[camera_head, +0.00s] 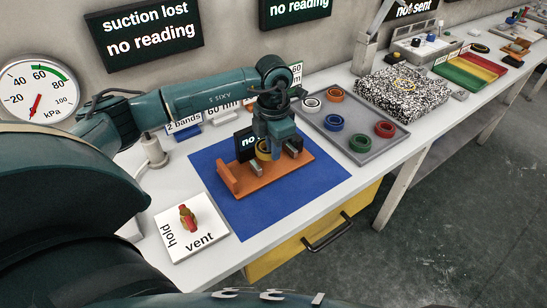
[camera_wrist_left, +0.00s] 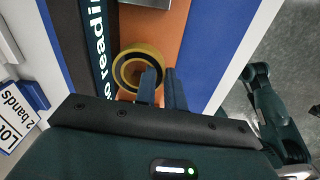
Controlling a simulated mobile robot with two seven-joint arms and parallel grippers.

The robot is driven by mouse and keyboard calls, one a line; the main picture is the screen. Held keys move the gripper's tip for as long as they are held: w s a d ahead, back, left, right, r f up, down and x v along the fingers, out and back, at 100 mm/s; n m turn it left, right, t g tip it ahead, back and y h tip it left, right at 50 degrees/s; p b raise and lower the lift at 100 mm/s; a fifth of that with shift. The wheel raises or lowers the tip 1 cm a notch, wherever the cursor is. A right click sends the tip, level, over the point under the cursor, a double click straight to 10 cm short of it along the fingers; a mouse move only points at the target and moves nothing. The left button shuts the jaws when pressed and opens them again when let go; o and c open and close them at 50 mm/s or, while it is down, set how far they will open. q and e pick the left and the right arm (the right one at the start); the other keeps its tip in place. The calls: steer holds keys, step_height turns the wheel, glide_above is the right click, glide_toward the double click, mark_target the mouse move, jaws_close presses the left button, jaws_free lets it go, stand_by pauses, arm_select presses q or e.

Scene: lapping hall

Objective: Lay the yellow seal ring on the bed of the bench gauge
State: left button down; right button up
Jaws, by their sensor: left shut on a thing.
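The bench gauge is an orange bed (camera_head: 288,177) with an upright end plate and a dark display, on a blue mat. My left gripper (camera_head: 268,150) is over the middle of the bed, pointing down. It is shut on the wall of the yellow seal ring (camera_head: 263,151). In the left wrist view, the yellow ring (camera_wrist_left: 124,71) shows at the fingertips (camera_wrist_left: 160,80) against the orange bed (camera_wrist_left: 148,27), beside the display. I cannot tell whether the ring touches the bed.
A grey tray (camera_head: 369,155) with several coloured rings stands right of the blue mat (camera_head: 237,221). A hold/vent switch plate (camera_head: 172,238) lies at the front left. A black-and-white speckled block (camera_head: 388,95) stands farther along the bench. The mat is bare in front of the gauge.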

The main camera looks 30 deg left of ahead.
mark_target(274, 169)
arm_select(q)
steer(key=shift+f, duration=2.1)
steer(key=shift+f, duration=0.1)
steer(key=c, duration=1.9)
jaws_free()
steer(key=shift+f, duration=0.1)
steer(key=shift+c, duration=0.2)
steer(key=o, duration=0.5)
steer(key=shift+c, duration=0.2)
steer(key=shift+r, duration=0.35)
step_height(274, 169, up, 12)
steer(key=shift+f+b, duration=0.1)
steer(key=shift+b, duration=0.25)
